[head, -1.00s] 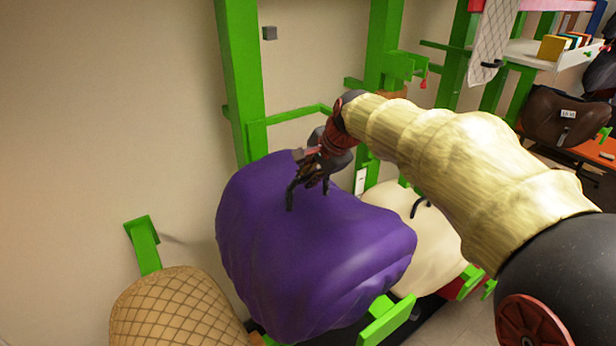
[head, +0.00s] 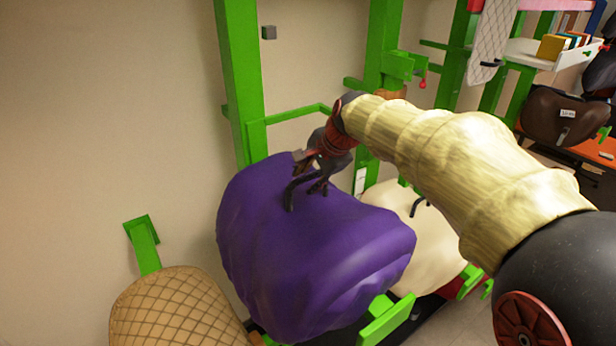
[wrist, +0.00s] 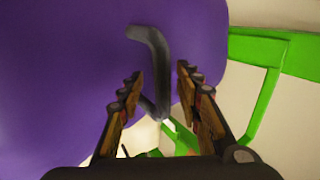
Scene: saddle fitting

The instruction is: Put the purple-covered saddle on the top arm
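The purple-covered saddle (head: 315,255) sits low in front of a green rack, above a green arm end (head: 385,320). A dark bent handle (wrist: 155,60) stands up from its cover. My gripper (head: 312,185) is at the saddle's upper part, close to the handle. In the wrist view its two fingers (wrist: 158,95) are apart, with the handle's lower part between and just beyond them; I cannot tell whether they touch it. An empty green looped arm (head: 290,115) sticks out from the post above the saddle; I cannot tell if it is the top arm.
A tan quilted saddle (head: 180,310) is at the lower left below a green bracket (head: 143,245). A cream-covered saddle (head: 405,220) stands just behind the purple one on the right. Green posts (head: 240,75) rise behind. A brown saddle (head: 555,120) and shelf (head: 540,55) are farther right.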

